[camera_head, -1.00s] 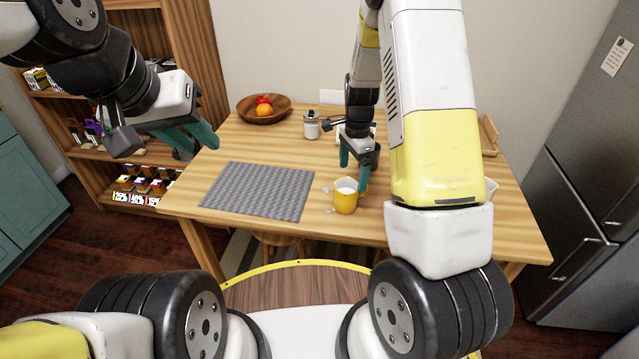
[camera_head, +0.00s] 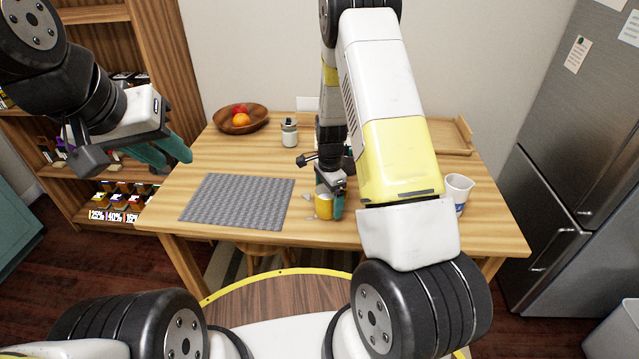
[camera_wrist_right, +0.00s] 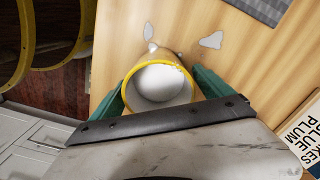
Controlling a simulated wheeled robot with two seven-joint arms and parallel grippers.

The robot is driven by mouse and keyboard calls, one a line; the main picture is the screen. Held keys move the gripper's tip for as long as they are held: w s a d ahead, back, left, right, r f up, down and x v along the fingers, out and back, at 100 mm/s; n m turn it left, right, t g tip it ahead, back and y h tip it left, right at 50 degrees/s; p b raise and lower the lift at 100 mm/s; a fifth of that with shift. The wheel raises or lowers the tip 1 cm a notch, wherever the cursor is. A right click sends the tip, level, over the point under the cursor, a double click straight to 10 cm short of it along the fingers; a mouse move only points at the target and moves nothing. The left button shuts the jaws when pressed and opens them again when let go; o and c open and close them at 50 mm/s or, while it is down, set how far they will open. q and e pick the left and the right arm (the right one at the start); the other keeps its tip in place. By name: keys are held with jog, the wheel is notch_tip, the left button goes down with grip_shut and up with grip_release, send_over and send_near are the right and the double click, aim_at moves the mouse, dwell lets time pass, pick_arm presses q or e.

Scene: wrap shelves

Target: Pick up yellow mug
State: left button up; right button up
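The yellow mug (camera_head: 324,206) stands upright on the wooden table near its front edge, right of the grey mat. My right gripper (camera_head: 329,204) is down at the mug, its green fingers spread on either side of it. In the right wrist view the mug (camera_wrist_right: 160,84), white inside, sits between the two fingers of the right gripper (camera_wrist_right: 160,82); whether they press on it I cannot tell. My left gripper (camera_head: 172,156) is open and empty, in the air left of the table.
The grey woven mat (camera_head: 238,200) lies left of the mug. A fruit bowl (camera_head: 240,119) and a lidded jar (camera_head: 289,133) stand further back. A white cup (camera_head: 458,192) and a wooden tray (camera_head: 448,137) are on the right. My right arm hides part of the table.

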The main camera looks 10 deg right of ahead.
jog(key=c, duration=1.8)
jog(key=shift+r, duration=0.2)
jog(key=shift+w+r, duration=0.1)
jog(key=shift+r, duration=1.3)
jog(key=shift+s+r, duration=0.2)
jog(key=shift+r, duration=0.05)
jog(key=s+d, duration=0.1)
jog(key=s, duration=0.4)
jog(key=s+r, duration=0.1)
jog(key=s, duration=0.4)
jog(key=s+d, duration=0.1)
jog(key=s, duration=0.4)
jog(key=shift+s+d+r, duration=0.15)
jog(key=shift+s+d, duration=0.05)
jog(key=shift+d, duration=0.1)
